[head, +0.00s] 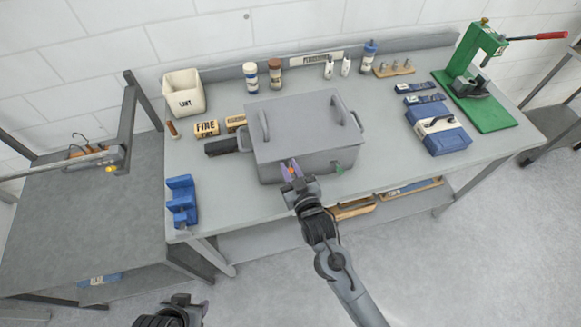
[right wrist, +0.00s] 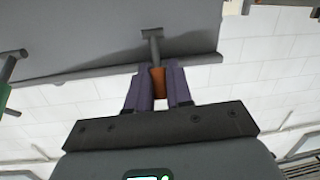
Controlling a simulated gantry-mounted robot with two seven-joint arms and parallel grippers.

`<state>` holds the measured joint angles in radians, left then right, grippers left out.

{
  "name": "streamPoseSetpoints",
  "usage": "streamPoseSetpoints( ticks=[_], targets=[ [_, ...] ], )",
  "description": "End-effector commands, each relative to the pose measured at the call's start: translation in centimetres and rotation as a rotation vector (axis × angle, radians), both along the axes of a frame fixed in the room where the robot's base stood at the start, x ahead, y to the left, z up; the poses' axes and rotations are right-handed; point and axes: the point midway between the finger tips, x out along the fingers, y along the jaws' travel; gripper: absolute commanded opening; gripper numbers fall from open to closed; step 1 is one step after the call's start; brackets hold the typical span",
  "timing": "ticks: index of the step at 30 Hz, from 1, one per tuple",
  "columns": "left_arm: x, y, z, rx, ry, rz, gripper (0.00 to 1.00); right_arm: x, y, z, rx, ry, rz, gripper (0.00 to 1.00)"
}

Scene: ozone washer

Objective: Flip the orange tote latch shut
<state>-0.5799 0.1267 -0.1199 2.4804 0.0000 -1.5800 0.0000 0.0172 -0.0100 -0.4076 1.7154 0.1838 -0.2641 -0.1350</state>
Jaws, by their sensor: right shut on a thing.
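A grey lidded tote (head: 312,131) stands in the middle of the workbench, with its lid on. The orange latch (right wrist: 158,80) hangs from a grey stem on the tote's front in the right wrist view. My right gripper (right wrist: 157,87) has its two purple fingers shut on the orange latch, one on each side. In the head view my right gripper (head: 291,171) is at the tote's front face, where the fingers hide most of the latch. My left gripper (head: 186,302) is at the bottom edge, away from the bench, and its jaws are unclear.
A green latch (head: 339,168) sits on the tote's front, right of my right gripper. A blue vise (head: 181,200) stands at the bench's left front. A blue case (head: 440,138) and a green press (head: 478,75) stand to the right. The bench front beside the tote is clear.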

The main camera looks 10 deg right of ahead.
Motion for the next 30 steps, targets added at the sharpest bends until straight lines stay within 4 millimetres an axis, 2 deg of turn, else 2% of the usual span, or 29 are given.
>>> streamPoseSetpoints(
  ticks=[2,3,6,15,19,23,30],
  targets=[
    [0.0,-0.1,0.0,-0.002,0.0,0.001,0.47,0.0,0.0,-0.2,-0.001,0.003,0.0,0.0],
    [0.0,-0.1,0.0,-0.004,0.001,0.003,0.47,0.0,0.0,-0.2,-0.001,0.003,0.0,0.26],
    [0.0,-0.2,0.0,-0.008,0.0,0.006,0.47,0.0,0.0,-0.1,0.0,0.002,0.0,0.42],
    [0.0,-0.3,0.0,-0.012,0.001,0.009,0.47,-0.1,0.0,-0.1,0.0,0.001,0.0,0.42],
    [0.0,-0.3,0.0,-0.012,0.001,0.008,0.47,-0.7,-0.2,0.0,-0.001,0.001,0.0,0.42],
    [0.0,-0.2,0.0,-0.008,0.001,0.005,0.47,-2.3,-0.5,0.1,0.0,0.001,0.0,0.42],
    [0.0,0.0,-0.1,0.0,0.001,0.0,0.47,-6.4,-1.5,0.5,-0.001,0.003,0.001,0.42]
  ],
)
